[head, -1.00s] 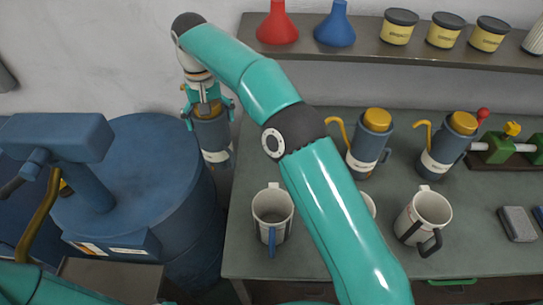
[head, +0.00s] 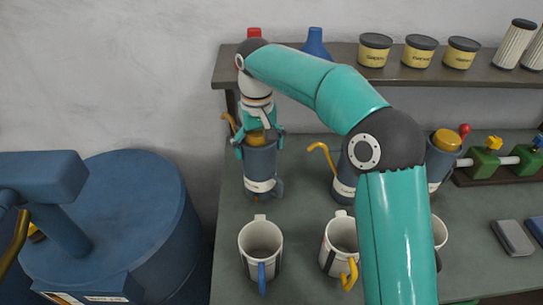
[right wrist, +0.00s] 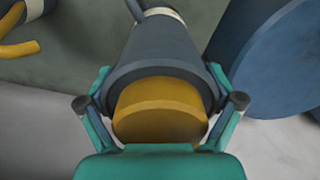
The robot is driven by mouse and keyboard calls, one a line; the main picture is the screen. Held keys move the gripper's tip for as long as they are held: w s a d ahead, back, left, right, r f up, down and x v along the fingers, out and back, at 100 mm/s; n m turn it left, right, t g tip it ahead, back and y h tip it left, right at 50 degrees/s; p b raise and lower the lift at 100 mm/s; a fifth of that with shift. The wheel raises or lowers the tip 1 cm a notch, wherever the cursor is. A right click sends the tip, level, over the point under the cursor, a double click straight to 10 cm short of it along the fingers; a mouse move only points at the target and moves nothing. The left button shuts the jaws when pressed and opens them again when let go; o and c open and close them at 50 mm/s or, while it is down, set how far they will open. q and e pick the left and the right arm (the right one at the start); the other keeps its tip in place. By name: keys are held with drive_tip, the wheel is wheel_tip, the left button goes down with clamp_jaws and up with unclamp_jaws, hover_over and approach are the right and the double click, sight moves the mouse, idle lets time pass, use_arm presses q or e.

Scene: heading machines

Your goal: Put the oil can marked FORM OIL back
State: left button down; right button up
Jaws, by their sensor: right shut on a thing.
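My right gripper (head: 258,135) is shut on a blue-grey oil can (head: 260,160) with a yellow cap, a yellow spout and a pale label band too small to read. The can is upright over the back left of the green bench (head: 300,200); I cannot tell if its base touches the top. In the right wrist view the fingers (right wrist: 160,105) grip both sides of the can (right wrist: 165,50) just around its yellow cap. Two similar cans stand on the bench, one (head: 344,185) to the right and another (head: 440,160) beyond, both partly hidden by my right arm. My left gripper is out of view.
Pale jug-like mugs stand along the front, one (head: 261,242) with a blue handle and one (head: 340,248) with a yellow handle. A shelf (head: 300,70) with tins and funnels runs above the back. A large blue drum (head: 120,220) stands left of the bench.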

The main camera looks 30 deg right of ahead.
drive_tip(key=shift+s+d, duration=0.25)
drive_tip(key=shift+d, duration=0.3)
drive_tip(key=shift+s+d+f, duration=0.15)
drive_tip(key=shift+d+f, duration=0.05)
drive_tip(key=shift+f, duration=0.45)
drive_tip(key=shift+s+d+f, duration=0.1)
drive_tip(key=shift+d+f, duration=0.05)
drive_tip(key=shift+f, duration=0.45)
drive_tip(key=shift+w+f, duration=0.1)
drive_tip(key=shift+f, duration=0.35)
drive_tip(key=o, duration=1.5)
drive_tip(key=shift+a+f, duration=0.1)
drive_tip(key=shift+f, duration=0.05)
wheel_tip(320, 180, up, 12)
drive_tip(key=shift+r+p, duration=0.15)
drive_tip(key=shift+p, duration=0.8)
